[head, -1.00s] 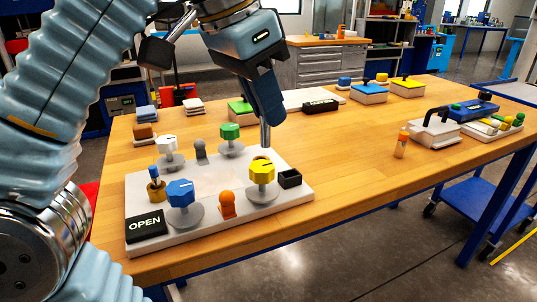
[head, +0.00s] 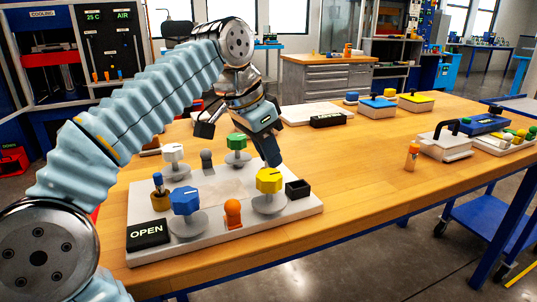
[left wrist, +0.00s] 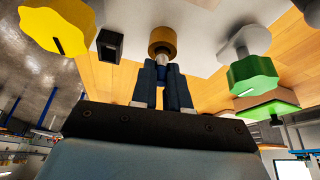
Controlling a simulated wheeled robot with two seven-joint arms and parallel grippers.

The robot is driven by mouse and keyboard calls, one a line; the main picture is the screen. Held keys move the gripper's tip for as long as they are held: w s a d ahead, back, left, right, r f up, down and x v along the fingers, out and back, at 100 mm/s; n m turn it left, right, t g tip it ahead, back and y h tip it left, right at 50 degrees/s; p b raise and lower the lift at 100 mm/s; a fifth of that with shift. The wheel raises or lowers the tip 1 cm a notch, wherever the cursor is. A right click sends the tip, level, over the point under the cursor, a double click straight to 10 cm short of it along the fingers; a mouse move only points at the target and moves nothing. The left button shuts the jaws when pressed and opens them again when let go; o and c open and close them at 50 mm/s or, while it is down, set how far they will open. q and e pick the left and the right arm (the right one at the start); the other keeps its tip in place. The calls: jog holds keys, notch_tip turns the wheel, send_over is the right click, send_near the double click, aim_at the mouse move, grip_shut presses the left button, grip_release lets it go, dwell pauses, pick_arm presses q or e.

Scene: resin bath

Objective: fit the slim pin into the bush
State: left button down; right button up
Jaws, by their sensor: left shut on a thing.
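The slim silver pin (left wrist: 161,66) is held between the dark blue fingers of my left gripper (left wrist: 162,80), which is shut on it. The brass-coloured bush (left wrist: 163,36) is directly beyond the fingertips in the left wrist view. The pin's far end meets the bush there; I cannot tell how deep it sits. In the head view my left gripper (head: 271,158) points down just behind the yellow knob (head: 269,180), which hides the pin and bush. My right gripper is not in view.
The white panel (head: 255,226) also carries blue (head: 185,200), green (head: 236,141) and white (head: 172,153) knobs, an orange peg (head: 233,212), a black box (head: 298,188) and an OPEN sign (head: 147,234). The table's middle is clear.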

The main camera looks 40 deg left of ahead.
pick_arm(q)
jog(key=shift+f, duration=0.2)
jog(key=c, duration=1.1)
grip_release()
jog(key=shift+s+r, duration=0.1)
jog(key=shift+r, duration=0.45)
jog(key=shift+p+v, duration=1.35)
jog(key=shift+v, duration=4.3)
jog(key=shift+s+f, duration=0.1)
jog(key=shift+s, duration=0.05)
